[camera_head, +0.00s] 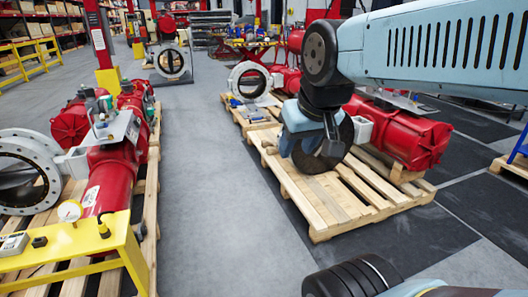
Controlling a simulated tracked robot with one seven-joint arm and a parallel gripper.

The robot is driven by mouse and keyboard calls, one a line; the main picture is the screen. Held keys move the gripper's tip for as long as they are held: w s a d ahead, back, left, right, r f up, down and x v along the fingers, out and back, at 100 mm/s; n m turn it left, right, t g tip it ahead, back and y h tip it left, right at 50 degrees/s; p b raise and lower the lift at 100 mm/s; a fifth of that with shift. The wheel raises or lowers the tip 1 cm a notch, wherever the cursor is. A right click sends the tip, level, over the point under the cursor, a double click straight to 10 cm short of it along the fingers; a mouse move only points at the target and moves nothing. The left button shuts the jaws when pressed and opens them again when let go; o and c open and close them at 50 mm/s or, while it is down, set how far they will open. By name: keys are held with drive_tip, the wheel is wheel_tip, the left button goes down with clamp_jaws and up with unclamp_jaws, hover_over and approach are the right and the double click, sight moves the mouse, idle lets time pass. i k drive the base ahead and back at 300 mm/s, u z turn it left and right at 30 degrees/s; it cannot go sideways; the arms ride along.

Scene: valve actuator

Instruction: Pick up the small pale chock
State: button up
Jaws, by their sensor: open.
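A small pale wooden block (400,173) sits on the pallet (318,212), against the underside of a red cylindrical actuator (408,138). It looks like the chock, but it is small in view and I cannot be sure. My gripper (309,148) hangs at the end of my arm, pointing down, left of the block and over the pallet's left part. It appears empty and open, though its fingers are partly lost against a dark round disc (338,158). I cannot tell whether the gripper touches the disc.
Another pallet with red actuators (109,176) and a white valve ring (25,170) stands on the left. A yellow stand (75,240) with a gauge is at the front left. The grey floor aisle (210,190) between the pallets is clear. A white valve ring (250,80) stands behind.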

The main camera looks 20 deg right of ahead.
sight(270, 151)
drive_tip(key=z, duration=0.75)
drive_tip(key=k, duration=0.95)
drive_tip(key=z, duration=0.9)
drive_tip(key=k, duration=0.35)
drive_tip(key=z, duration=0.05)
drive_tip(key=i, duration=0.85)
drive_tip(key=u, duration=1.3)
drive_tip(key=i, duration=1)
drive_tip(key=u, duration=0.9)
drive_tip(key=i, duration=2.25)
drive_tip(key=u, duration=0.05)
